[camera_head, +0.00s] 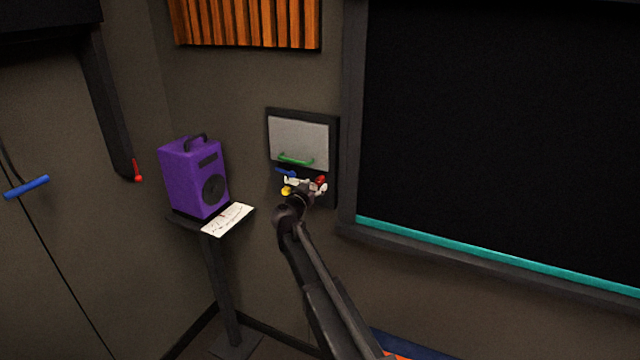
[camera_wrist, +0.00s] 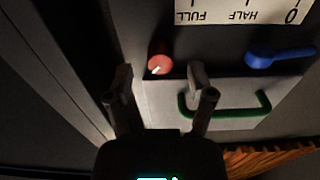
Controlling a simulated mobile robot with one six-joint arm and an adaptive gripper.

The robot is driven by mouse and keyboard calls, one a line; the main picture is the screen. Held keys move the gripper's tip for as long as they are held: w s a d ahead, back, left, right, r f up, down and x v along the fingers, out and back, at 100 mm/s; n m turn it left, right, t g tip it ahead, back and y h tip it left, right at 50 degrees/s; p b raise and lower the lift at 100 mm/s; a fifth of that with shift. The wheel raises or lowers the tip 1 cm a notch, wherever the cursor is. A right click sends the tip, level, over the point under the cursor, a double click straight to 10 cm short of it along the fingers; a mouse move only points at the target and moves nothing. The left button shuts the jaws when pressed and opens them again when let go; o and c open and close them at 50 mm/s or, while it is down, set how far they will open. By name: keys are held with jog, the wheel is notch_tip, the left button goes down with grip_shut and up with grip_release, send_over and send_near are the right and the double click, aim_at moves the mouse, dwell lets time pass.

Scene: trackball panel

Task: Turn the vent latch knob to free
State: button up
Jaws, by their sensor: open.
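A round red knob (camera_wrist: 160,64) with a white pointer mark sits on the dark panel in the wrist view. It is the only round knob clear there; no lettering naming it as the vent latch is readable. In the head view a small red part (camera_head: 320,181) shows on the panel beside my gripper (camera_head: 306,190). In the wrist view my gripper (camera_wrist: 161,80) is open and empty. Its two fingers point at the panel, with the red knob in the gap beyond the tips. Whether they touch anything cannot be told.
A blue lever (camera_wrist: 280,57) is beside a label reading FULL, HALF, 0 (camera_wrist: 245,12). A green handle (camera_wrist: 225,108) is on a pale plate close to one finger. A yellow part (camera_head: 286,190) is by my gripper. A purple speaker (camera_head: 193,178) stands left.

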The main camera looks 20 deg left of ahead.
jog(key=shift+w+d, duration=0.1)
jog(key=shift+w, duration=1.15)
